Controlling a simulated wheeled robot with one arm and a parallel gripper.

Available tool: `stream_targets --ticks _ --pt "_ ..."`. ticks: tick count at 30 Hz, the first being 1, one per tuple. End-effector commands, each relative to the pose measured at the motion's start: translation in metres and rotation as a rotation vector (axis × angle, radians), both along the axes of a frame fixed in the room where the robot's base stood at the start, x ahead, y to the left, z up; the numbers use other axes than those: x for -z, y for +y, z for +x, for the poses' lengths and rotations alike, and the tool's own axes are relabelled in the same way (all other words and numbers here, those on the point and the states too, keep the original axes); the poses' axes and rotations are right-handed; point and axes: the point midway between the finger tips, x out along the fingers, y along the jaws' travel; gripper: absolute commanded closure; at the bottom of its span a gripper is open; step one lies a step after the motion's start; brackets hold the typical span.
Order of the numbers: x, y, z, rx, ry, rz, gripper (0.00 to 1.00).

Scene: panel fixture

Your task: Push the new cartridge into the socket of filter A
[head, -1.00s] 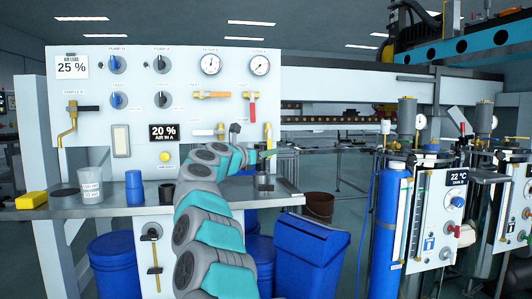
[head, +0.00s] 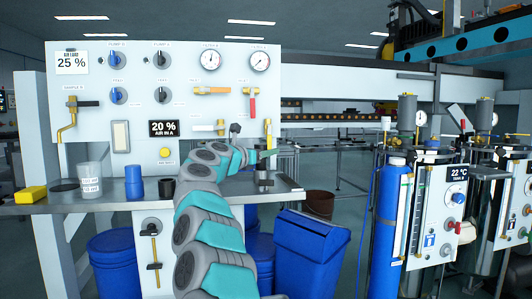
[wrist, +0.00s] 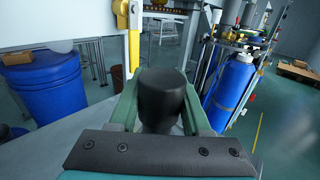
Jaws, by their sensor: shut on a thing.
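My gripper (wrist: 163,100) is shut on a dark cylinder, which looks like the cartridge (wrist: 163,95), held upright between its green fingers in the wrist view. In the head view my gripper (head: 265,157) is at the right end of the shelf, in front of the panel's lower right corner. A dark cylindrical shape (head: 264,181) shows just below it at shelf level. The socket of filter A cannot be made out; the cartridge and gripper hide what lies beneath. I cannot tell whether the cartridge touches a socket.
On the shelf (head: 105,203) stand a yellow block (head: 32,194), a black disc (head: 65,185), a labelled beaker (head: 90,177), a blue cup (head: 133,183) and a short black cylinder (head: 166,188). A yellow-handled valve (wrist: 135,45) is close ahead. Blue bins stand below.

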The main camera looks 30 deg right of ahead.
Motion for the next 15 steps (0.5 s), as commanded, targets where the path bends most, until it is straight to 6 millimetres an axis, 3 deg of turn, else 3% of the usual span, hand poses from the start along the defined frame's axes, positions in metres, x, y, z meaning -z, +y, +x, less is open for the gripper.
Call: stream_targets --ticks 15 --pt "0.0111 0.0001 0.0001 0.0 0.0 0.0 1.0"
